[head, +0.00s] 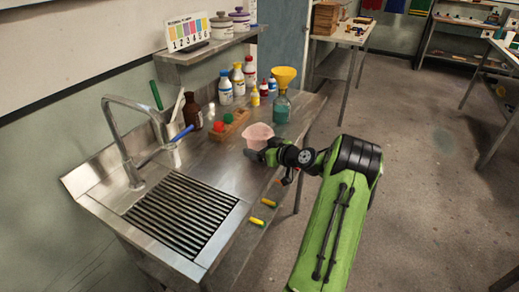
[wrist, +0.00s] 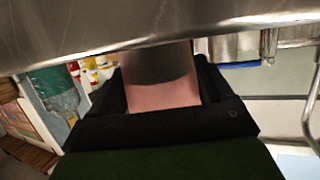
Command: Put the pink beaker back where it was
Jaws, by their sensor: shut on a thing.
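The pink beaker (head: 258,133) is a translucent pink cup at the right part of the steel counter in the head view. My gripper (head: 256,153) reaches it from the right and front. In the wrist view the black jaws of my gripper (wrist: 162,80) are shut on the pink beaker (wrist: 165,95), whose pink side fills the gap between them. The beaker looks upright. I cannot tell whether its base touches the counter.
A wooden block with red and green tops (head: 230,124) stands left of the beaker. A glass bottle with a yellow funnel (head: 281,105) stands behind it. A sink with a slatted drain (head: 180,213) and tap (head: 125,140) lies left.

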